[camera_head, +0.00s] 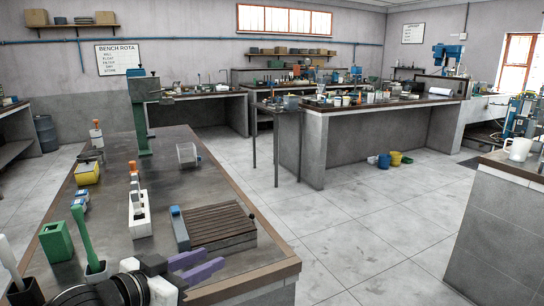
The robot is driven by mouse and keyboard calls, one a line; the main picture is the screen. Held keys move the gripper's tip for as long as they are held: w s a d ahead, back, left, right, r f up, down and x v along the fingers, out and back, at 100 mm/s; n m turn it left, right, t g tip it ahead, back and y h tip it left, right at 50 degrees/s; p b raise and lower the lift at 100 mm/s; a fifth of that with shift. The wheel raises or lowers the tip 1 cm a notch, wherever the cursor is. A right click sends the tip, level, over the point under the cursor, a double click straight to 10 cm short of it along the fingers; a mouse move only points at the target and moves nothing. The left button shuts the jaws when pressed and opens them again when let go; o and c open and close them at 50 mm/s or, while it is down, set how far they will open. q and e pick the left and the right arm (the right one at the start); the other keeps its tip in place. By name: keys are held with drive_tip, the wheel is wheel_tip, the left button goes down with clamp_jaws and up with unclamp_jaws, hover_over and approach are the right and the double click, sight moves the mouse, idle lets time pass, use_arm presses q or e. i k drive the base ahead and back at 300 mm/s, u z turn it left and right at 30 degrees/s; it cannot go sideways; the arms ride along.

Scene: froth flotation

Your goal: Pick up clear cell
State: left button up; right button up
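The clear cell (187,155) is a small see-through open box. It stands upright on the dark top of the near bench (170,172), toward its far right edge, beside the green stand. My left gripper (212,261) is low in the picture, above the near end of the bench. Its two purple fingers point right and look apart, with nothing seen between them. It is well nearer to me than the clear cell and does not touch it. My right gripper is not in view.
A slatted brown board (215,226) lies between my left gripper and the cell. A white holder (139,215) with an orange-topped tool, a green block (56,241) and a yellow box (87,173) stand to the left. A green stand (142,115) rises left of the cell.

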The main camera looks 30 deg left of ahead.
sight(188, 158)
drive_tip(key=z, duration=0.3)
drive_tip(key=i, duration=3.45)
drive_tip(key=u, duration=3.05)
drive_tip(key=i, duration=1.75)
drive_tip(key=z, duration=0.8)
